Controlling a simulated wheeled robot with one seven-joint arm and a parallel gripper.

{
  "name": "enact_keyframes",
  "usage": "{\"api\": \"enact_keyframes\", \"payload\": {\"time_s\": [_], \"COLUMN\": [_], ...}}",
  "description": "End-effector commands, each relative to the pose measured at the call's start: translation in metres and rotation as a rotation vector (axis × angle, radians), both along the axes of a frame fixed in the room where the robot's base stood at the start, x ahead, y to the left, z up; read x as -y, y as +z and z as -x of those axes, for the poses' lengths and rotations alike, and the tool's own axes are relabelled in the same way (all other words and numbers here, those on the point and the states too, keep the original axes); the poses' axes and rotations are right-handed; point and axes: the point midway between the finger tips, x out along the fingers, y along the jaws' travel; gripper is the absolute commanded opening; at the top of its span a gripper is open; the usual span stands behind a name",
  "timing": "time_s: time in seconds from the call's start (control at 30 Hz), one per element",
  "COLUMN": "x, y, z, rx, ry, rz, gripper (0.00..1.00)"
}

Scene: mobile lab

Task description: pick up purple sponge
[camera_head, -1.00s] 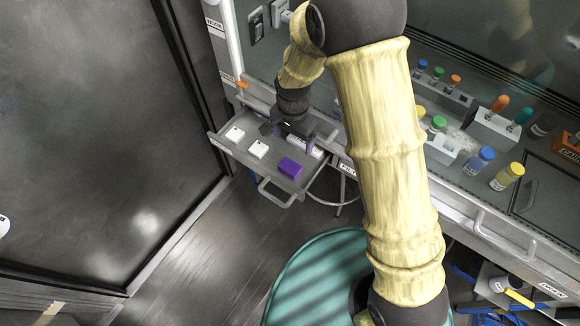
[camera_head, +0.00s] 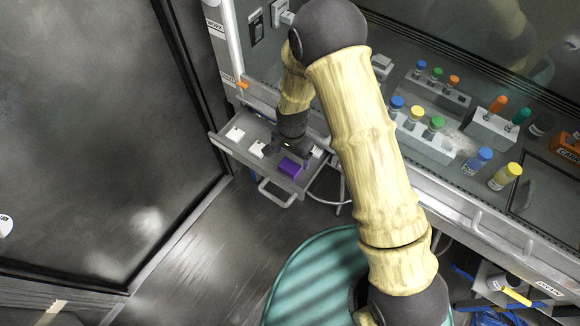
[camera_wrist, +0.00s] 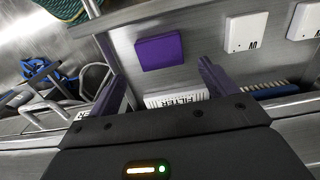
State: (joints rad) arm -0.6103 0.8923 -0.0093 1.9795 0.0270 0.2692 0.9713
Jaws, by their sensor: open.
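The purple sponge (camera_head: 290,167) lies in the open drawer (camera_head: 240,158), near its front right, by the drawer handle. It also shows in the wrist view (camera_wrist: 160,51) as a flat purple block on the drawer floor. My gripper (camera_head: 295,158) is over the drawer, just behind the sponge. In the wrist view my gripper's two purple fingers (camera_wrist: 160,80) are apart, with nothing held between them. The sponge lies beyond the fingertips, roughly in line with the gap between them. The head view does not show the fingertips clearly.
Two white blocks (camera_head: 235,134) (camera_head: 257,149) lie left of the sponge in the drawer. Vials in racks (camera_head: 425,138) stand on the bench at right.

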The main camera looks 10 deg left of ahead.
Motion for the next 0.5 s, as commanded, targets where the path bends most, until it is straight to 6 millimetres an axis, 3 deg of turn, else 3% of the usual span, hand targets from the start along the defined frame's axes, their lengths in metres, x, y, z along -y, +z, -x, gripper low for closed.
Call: {"api": "enact_keyframes", "payload": {"time_s": [0.33,0.5], "x": [-0.005,-0.005], "y": [-0.040,-0.049], "z": [0.008,0.008], "rx": [-0.002,-0.001], "ry": [0.000,0.000], "rz": [0.002,0.001], "gripper": [0.85,0.85]}}
